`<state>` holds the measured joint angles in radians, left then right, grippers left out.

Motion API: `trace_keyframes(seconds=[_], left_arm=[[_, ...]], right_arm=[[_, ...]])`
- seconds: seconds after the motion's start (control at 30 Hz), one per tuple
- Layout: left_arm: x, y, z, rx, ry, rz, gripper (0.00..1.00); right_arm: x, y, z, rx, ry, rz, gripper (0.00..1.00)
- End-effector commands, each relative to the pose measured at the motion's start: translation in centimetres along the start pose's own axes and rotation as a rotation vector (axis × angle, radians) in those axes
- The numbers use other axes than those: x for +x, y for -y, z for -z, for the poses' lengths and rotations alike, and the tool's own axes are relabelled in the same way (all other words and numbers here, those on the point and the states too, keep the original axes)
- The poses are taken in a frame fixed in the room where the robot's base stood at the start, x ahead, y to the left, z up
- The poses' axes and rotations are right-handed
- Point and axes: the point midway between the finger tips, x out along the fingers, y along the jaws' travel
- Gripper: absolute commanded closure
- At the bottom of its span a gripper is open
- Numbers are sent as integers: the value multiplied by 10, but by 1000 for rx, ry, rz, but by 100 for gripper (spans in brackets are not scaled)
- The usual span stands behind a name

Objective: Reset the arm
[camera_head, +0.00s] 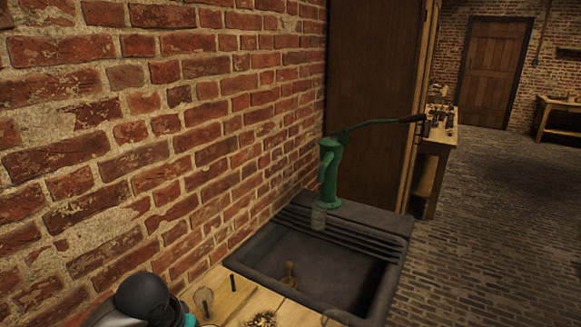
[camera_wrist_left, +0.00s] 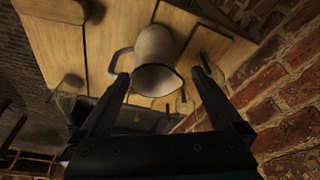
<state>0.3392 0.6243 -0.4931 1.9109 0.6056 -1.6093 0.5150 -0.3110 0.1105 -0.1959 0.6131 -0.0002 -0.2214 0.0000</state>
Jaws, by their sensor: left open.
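My left gripper (camera_wrist_left: 160,75) shows in the left wrist view with its two dark fingers spread wide. A pale jug (camera_wrist_left: 153,48) with a handle on its left appears between and beyond the fingertips, its dark mouth towards the camera. The fingers are not closed on it, and the gap in depth is hard to judge. In the head view, part of my left arm (camera_head: 140,298) shows at the bottom left, and its gripper is out of frame. My right arm and gripper are in neither view.
A brick wall (camera_head: 150,130) runs close along the left. A wooden worktop (camera_head: 240,300) with small items meets a dark sink (camera_head: 375,240). Floor (camera_head: 490,220) at right is clear.

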Motion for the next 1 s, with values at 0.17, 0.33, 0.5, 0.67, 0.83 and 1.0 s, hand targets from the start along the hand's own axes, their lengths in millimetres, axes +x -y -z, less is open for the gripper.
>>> trace_keyframes(seconds=[0.17, 0.33, 0.5, 0.67, 0.83, 1.0], left_arm=[[11, -34, -37, 71, -13, -52, 0], [12, -61, -79, 118, -39, -89, 0], [5, -71, -121, 126, -58, -87, 0], [-4, -67, -152, 115, -58, -58, 0], [-14, -58, -178, 100, -44, -16, 0], [-18, -47, -201, 88, -23, 26, 0]], right_arm=[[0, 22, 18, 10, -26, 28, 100], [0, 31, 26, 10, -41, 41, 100], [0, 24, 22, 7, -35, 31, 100], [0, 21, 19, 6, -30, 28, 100], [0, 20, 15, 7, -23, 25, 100], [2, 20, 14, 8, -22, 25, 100]])
